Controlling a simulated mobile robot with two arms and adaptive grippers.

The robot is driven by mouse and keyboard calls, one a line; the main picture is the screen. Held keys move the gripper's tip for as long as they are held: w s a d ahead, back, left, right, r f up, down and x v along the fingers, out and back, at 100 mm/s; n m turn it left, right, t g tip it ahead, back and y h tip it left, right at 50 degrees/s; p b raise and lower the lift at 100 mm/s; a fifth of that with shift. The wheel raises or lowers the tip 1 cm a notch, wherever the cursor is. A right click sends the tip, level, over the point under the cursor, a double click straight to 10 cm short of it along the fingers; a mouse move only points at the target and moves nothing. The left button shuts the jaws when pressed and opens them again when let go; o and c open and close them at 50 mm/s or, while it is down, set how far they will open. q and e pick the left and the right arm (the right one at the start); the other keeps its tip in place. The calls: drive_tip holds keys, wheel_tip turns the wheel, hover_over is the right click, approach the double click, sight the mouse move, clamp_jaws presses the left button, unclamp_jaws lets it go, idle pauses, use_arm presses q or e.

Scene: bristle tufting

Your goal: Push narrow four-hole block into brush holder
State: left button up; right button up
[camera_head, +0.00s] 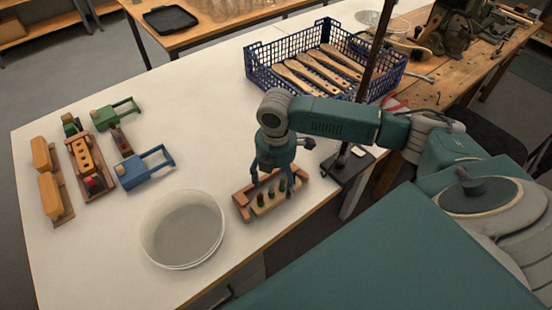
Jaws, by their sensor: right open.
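A small wooden holder (243,209) lies near the table's front edge, below my right gripper. A pale piece with several dark green tufts or pegs stands inside it. I cannot tell whether this piece is the narrow four-hole block or how deep it sits. My right gripper (272,185) points down over the holder, its fingers open and apart on both sides of the tufts. Whether the fingers touch the wood is too small to tell. A long wooden piece with dark holes (84,150) lies at the left of the table. My left gripper is not in view.
A round pale dish (183,230) stands left of the holder. Orange blocks (50,195), a green tool (115,113) and a blue tool (144,168) lie further left. A blue crate (262,72) with wooden brushes and a dark stand (347,167) flank my right arm. The table's middle is clear.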

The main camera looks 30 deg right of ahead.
sight(276, 191)
wheel_tip(276, 191, down, 4)
drive_tip(key=shift+f, duration=0.65)
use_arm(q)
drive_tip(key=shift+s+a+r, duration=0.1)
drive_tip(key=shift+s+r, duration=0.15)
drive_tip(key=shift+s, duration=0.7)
use_arm(e)
drive_tip(key=shift+c, duration=0.5)
drive_tip(key=c, duration=1.2)
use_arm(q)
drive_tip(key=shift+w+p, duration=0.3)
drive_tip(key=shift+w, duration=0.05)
use_arm(e)
drive_tip(key=shift+c, duration=0.2)
